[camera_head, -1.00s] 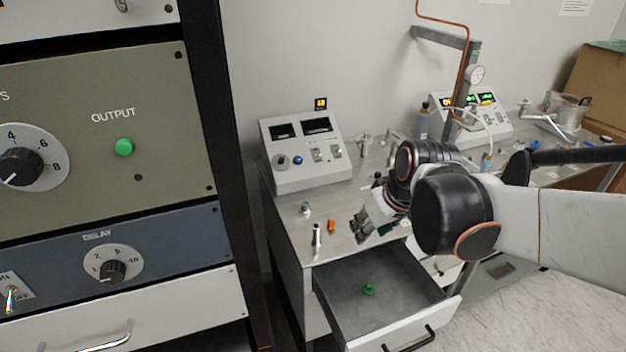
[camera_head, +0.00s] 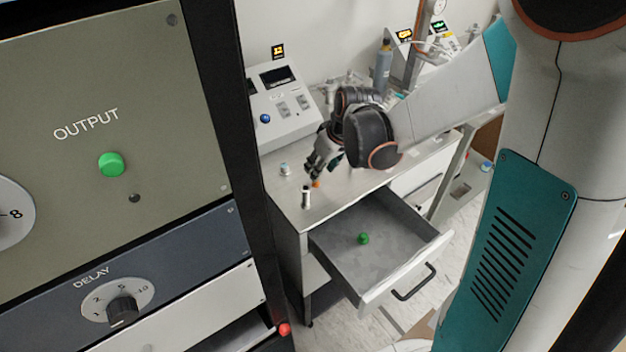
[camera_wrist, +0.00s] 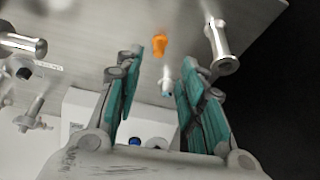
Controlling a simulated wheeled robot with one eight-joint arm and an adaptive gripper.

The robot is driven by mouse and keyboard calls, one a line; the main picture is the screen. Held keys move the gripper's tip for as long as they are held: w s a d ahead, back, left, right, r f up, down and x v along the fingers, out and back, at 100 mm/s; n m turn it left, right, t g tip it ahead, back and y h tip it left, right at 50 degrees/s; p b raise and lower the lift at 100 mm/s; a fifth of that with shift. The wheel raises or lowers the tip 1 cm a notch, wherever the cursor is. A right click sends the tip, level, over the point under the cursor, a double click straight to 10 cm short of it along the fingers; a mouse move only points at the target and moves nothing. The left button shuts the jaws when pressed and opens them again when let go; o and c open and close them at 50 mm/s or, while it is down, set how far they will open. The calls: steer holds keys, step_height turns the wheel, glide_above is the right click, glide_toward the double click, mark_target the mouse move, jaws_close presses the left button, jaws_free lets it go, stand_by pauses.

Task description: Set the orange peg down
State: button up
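The orange peg (camera_head: 316,184) is on the grey bench top, close to the bench's front edge. My gripper (camera_head: 313,171) is right above and beside it in the head view, pointing down. In the wrist view the orange peg (camera_wrist: 159,43) shows at the top middle, just past the gap between my teal-padded fingers (camera_wrist: 161,63). The fingers are open and wide apart, with nothing between their pads that I can see touching them. The peg's lower end is hard to make out.
A metal post (camera_head: 306,197) and a small blue-topped piece (camera_head: 284,169) stand left of the peg. An open drawer (camera_head: 330,243) with a green piece (camera_head: 363,239) lies below the front edge. A console (camera_head: 290,112) stands behind. A dark rack with an output panel (camera_head: 180,130) fills the left.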

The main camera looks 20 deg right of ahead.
steer(key=shift+d+b+x, duration=0.1)
steer(key=shift+b+x, duration=0.55)
steer(key=shift+x, duration=0.95)
steer(key=shift+d+b+x, duration=0.15)
steer(key=shift+b+x, duration=0.5)
steer(key=shift+x, duration=0.9)
steer(key=shift+s, duration=0.1)
jaws_close()
